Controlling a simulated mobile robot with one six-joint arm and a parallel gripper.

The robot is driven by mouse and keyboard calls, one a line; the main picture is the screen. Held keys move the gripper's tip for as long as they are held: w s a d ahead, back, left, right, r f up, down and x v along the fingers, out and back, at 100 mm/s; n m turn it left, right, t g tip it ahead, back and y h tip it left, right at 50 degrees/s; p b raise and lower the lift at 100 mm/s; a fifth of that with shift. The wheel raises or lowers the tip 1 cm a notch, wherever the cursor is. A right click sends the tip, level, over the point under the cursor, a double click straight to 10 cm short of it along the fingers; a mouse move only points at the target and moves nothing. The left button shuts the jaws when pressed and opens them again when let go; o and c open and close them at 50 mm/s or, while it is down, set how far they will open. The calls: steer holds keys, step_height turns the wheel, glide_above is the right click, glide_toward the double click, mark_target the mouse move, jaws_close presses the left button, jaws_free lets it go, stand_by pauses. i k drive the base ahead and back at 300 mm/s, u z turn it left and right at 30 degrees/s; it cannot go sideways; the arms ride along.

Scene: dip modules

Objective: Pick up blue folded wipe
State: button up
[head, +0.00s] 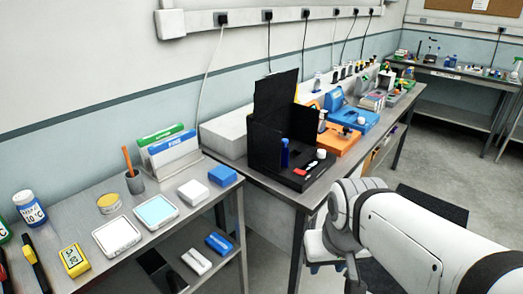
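A small blue block-like stack (222,175), which looks like the blue folded wipe, lies at the right end of the near grey bench. A white one of similar shape (193,192) lies just left of it. My white arm comes in from the lower right and ends beyond the bench's right edge. My gripper (318,265) seems to be at the arm's end, low in front of the far bench and apart from the blue stack. Its fingers are too small and partly hidden to tell whether they are open or shut.
A tray with a light blue top (156,210), a white tray (117,236) and a yellow device (73,260) share the near bench (150,245). Upright boxes (170,148) stand behind. A black screen (278,115) rises on the adjoining bench. Blue and white packs lie on the lower shelf.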

mark_target(223, 175)
steer(key=z, duration=0.05)
steer(key=i, duration=1)
steer(key=z, duration=0.05)
